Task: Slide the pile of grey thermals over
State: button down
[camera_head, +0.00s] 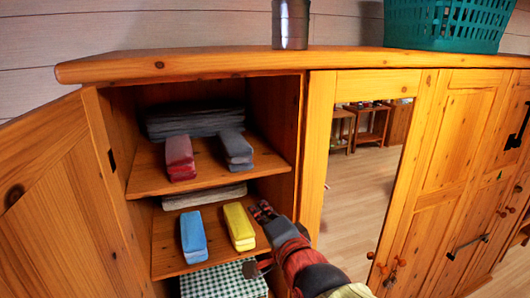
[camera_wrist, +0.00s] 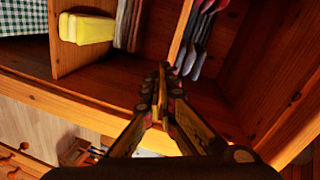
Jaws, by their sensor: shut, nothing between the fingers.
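A small grey folded pile (camera_head: 236,152) lies on the right part of the upper shelf (camera_head: 205,180), near its front edge. A red folded pile (camera_head: 180,158) lies to its left with a gap between them. In the wrist view, turned on its side, grey folded layers (camera_wrist: 193,52) show just beyond the upper shelf board. My gripper (camera_head: 263,211) is at the right side of the cupboard opening, below the upper shelf and right of the yellow pile (camera_head: 239,226). Its fingers (camera_wrist: 165,72) are shut and empty, apart from the grey pile.
A dark grey wide stack (camera_head: 195,120) lies at the back of the upper shelf. The lower shelf holds a blue pile (camera_head: 193,237) and a light grey stack (camera_head: 204,196). A checked cloth (camera_head: 224,282) is below. The cupboard's upright (camera_head: 313,150) stands close to my arm.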

notch_tip(320, 180, up, 5)
jog(key=m+t, duration=0.2)
jog(key=m, duration=0.1)
jog(key=p, duration=0.4)
send_near(242, 161)
jog(key=shift+m, duration=0.3)
jog(key=x, duration=0.6)
jog(key=shift+w+a, duration=0.1)
jog(key=shift+w, duration=0.3)
jog(key=shift+w, duration=0.1)
